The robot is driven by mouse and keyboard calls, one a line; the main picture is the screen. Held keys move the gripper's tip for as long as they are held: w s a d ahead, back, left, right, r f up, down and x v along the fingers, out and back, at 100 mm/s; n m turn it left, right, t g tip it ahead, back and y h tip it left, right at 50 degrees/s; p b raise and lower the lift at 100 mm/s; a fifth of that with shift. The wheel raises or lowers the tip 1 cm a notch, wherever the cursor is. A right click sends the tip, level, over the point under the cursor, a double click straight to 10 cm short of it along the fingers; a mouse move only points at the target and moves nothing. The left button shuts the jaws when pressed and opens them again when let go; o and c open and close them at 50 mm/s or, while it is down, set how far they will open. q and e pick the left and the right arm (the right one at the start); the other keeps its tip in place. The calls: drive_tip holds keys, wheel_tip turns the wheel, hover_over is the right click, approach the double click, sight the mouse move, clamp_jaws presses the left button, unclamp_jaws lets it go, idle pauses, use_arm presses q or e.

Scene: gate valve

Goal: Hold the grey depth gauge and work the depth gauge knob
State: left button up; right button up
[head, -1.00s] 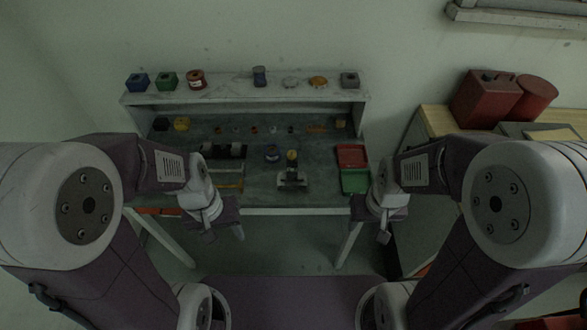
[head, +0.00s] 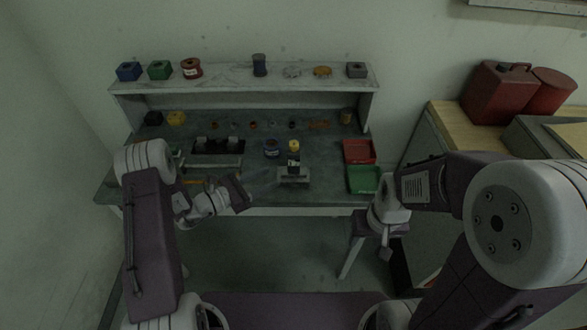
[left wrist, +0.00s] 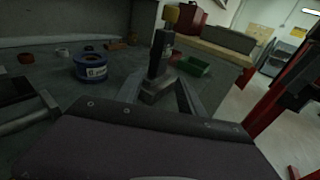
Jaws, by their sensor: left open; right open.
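The grey depth gauge (head: 293,173) stands upright on the workbench, right of the bench's middle. Its yellow depth gauge knob (head: 294,146) is on top. In the left wrist view the gauge (left wrist: 158,62) is straight ahead, with the yellow knob (left wrist: 171,14) near the top edge. My left gripper (head: 241,192) is open and empty, left of the gauge near the bench's front edge and apart from it. My right gripper (head: 386,247) is open and empty, low in front of the bench at its right end.
A blue round container (head: 271,148) stands just left of the gauge. A black rack (head: 217,146) is farther left. Red (head: 358,152) and green (head: 363,180) trays lie to the right. Small parts line the back, below a raised shelf (head: 240,78) holding blocks and spools.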

sight(288, 171)
use_arm(q)
drive_tip(key=shift+s+a+f, duration=0.1)
drive_tip(key=shift+a+f, duration=0.15)
drive_tip(key=shift+f, duration=0.25)
drive_tip(key=b+x, duration=0.2)
drive_tip(key=x, duration=0.7)
drive_tip(key=shift+f+b, duration=0.1)
drive_tip(key=shift+b, duration=0.2)
drive_tip(key=shift+w+d, duration=0.3)
drive_tip(key=shift+d, duration=0.15)
use_arm(e)
drive_tip(key=shift+f, duration=1.6)
use_arm(q)
clamp_jaws()
